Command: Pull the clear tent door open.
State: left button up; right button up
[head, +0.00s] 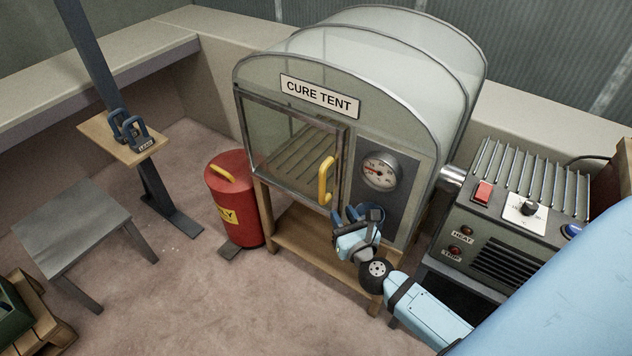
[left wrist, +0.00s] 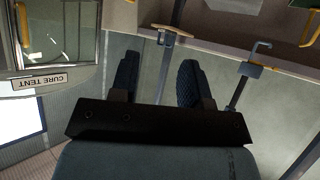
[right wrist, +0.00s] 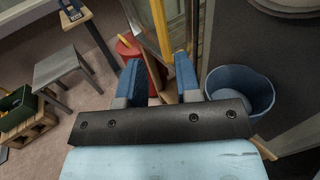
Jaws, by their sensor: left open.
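The cure tent's clear door (head: 290,145) has a grey metal frame and looks shut in the tent front. Its yellow upright handle (head: 326,180) is near the door's right edge. My right gripper (head: 363,214) is below and right of the handle, apart from it. In the right wrist view its fingers (right wrist: 158,78) are spread and empty, with the yellow handle (right wrist: 162,28) ahead, lined up between them. My left gripper (left wrist: 157,80) is open and empty in its wrist view; the tent door (left wrist: 60,38) shows upside down at the left there. The left gripper is out of the head view.
A red bin (head: 233,205) stands left of the tent. A dial gauge (head: 381,171) is right of the door. A heater box (head: 515,215) stands at the right. A grey stool (head: 75,225) is at the left. A blue bucket (right wrist: 240,88) shows in the right wrist view.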

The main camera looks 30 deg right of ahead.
aim_at(323, 183)
jog(key=w, duration=0.4)
jog(key=w+d, duration=0.1)
jog(key=w, duration=0.3)
jog(key=w+d, duration=0.1)
jog(key=w, duration=0.3)
jog(key=shift+w+d+p, duration=0.25)
jog(key=shift+w+p, duration=0.05)
jog(key=shift+w, duration=0.05)
grip_shut()
